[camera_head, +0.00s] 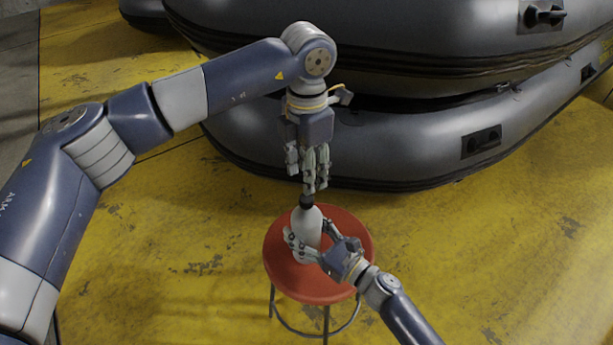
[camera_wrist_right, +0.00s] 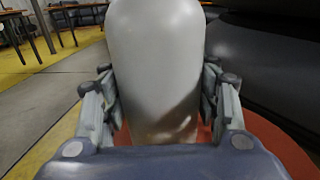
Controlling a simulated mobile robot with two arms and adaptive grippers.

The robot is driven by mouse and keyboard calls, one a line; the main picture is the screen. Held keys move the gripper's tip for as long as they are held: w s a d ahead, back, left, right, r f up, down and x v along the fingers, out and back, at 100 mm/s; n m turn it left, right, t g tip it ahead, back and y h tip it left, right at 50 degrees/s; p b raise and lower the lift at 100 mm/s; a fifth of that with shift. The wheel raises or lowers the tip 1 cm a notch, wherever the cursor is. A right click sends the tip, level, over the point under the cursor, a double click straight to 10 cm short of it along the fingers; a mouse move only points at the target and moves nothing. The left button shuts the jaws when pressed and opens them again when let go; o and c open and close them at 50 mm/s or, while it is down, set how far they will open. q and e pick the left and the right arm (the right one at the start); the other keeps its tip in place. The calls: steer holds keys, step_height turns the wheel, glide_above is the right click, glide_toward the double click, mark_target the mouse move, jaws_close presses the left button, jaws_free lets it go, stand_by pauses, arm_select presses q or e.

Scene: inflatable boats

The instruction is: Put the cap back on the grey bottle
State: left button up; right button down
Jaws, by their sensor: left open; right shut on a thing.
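The grey bottle (camera_head: 309,222) stands upright on the red stool (camera_head: 281,277). A small black cap (camera_head: 306,201) is at the top of its neck; I cannot tell how firmly it sits. My left gripper (camera_head: 309,190) points down from above, open, with its fingertips just over the cap. My right gripper (camera_head: 308,244) is shut around the bottle's body, with fingers on both sides. In the right wrist view the bottle (camera_wrist_right: 157,60) fills the middle between the fingers; its top is out of that frame.
Stacked dark grey inflatable boats (camera_head: 400,150) lie close behind the stool and my left arm. The worn yellow floor (camera_head: 170,270) is clear around the stool. Table legs (camera_wrist_right: 40,30) show far off in the right wrist view.

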mark_target(307, 198)
arm_select(q)
steer(key=shift+r+n, duration=0.4)
steer(key=shift+r, duration=0.15)
steer(key=shift+f, duration=4)
jaws_close()
